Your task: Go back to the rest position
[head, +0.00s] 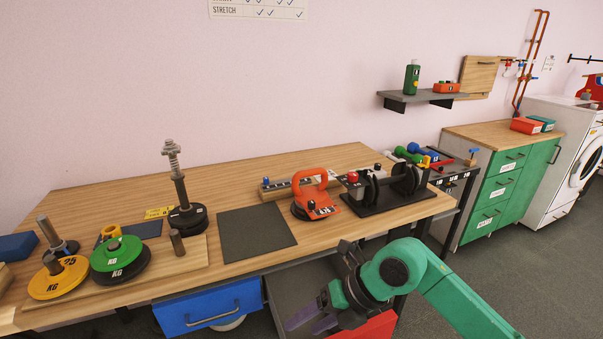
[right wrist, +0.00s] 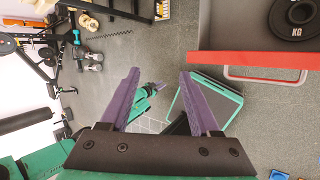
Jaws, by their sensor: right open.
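My right gripper (head: 312,318) hangs in front of the workbench at the lower middle of the head view, below the bench top. Its purple fingers are spread and empty in the right wrist view (right wrist: 160,92), with the floor behind them. My left gripper is not in the head view. On the wooden workbench (head: 240,185) a yellow plate (head: 68,277) and a green plate (head: 118,254) lie at the left, the green one on a black plate. A black plate (head: 188,219) with an upright post stands further right. The right gripper touches none of these.
A blue drawer (head: 200,308) and a red drawer (head: 375,328) are under the bench; the red one is close to the right gripper. Floor is free at right.

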